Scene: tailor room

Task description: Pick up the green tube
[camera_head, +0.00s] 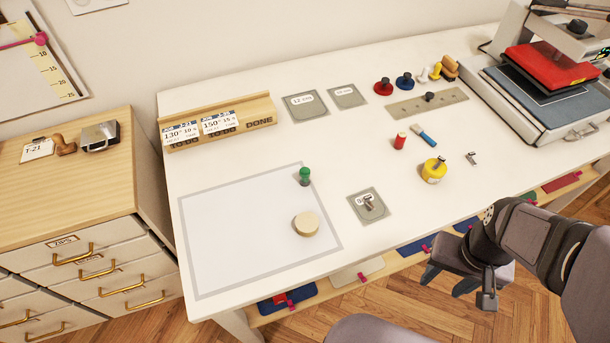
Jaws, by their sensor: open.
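The green tube (304,176) is a short green cylinder with a rounded green top. My gripper (448,281) is at the lower right, in front of the table edge. Its two fingers are apart, with nothing seen between them. It is well to the right of the green tube and apart from it.
A round beige disc (306,224) lies just in front of the tube. A grey plate (368,205) with a small metal piece is to the right. A red spool (400,141) and a yellow pot (434,170) stand farther right. A wooden card rack (218,122) is behind.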

